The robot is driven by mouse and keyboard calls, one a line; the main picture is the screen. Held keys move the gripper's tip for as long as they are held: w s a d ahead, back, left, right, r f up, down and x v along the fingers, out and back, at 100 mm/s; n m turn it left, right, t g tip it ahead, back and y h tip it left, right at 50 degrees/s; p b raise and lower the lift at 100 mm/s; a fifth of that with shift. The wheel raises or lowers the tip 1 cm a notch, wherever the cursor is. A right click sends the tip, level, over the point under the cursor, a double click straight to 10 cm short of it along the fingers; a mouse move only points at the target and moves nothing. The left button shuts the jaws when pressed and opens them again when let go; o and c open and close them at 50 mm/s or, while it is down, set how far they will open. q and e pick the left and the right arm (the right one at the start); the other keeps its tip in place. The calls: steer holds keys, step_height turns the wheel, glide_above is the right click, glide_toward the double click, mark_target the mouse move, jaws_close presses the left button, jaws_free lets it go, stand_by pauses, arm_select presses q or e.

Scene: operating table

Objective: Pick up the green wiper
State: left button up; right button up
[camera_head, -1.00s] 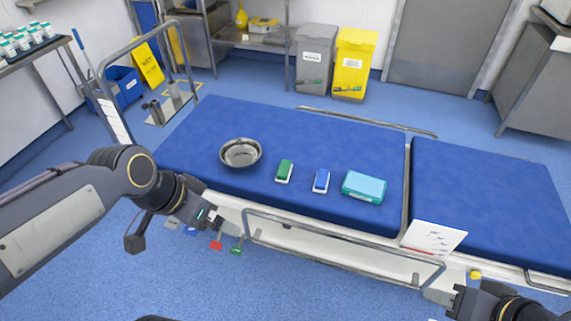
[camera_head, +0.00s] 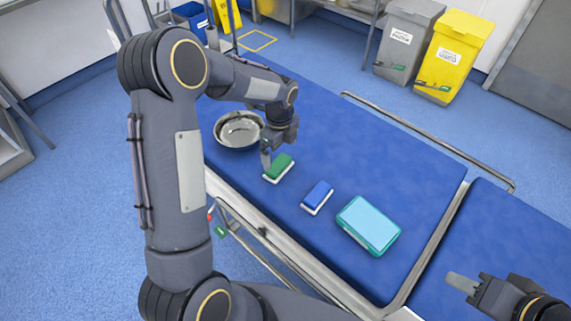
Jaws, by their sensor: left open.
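The green wiper (camera_head: 281,166), a small block with a white base, lies on the blue operating table (camera_head: 350,140). My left gripper (camera_head: 274,156) is open and points down at the far-left end of the green wiper, with one finger close beside it. I cannot tell whether they touch. My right gripper (camera_head: 464,284) is low at the right, apart from the wipers; its opening cannot be made out.
A metal bowl (camera_head: 238,130) stands just left of my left gripper. A blue wiper (camera_head: 317,196) and a teal box (camera_head: 369,224) lie to the right of the green wiper. A metal rail (camera_head: 420,134) runs along the table's far edge.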

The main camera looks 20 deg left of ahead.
mark_target(278, 164)
arm_select(q)
steer(key=f, duration=0.4)
steer(key=f+b, duration=0.1)
steer(key=f, duration=0.2)
steer(key=shift+s+a, duration=0.1)
steer(key=shift+a, duration=0.2)
steer(key=shift+c, duration=0.4)
steer(key=c, duration=0.6)
steer(key=shift+c, duration=0.2)
steer(key=shift+r, duration=0.1)
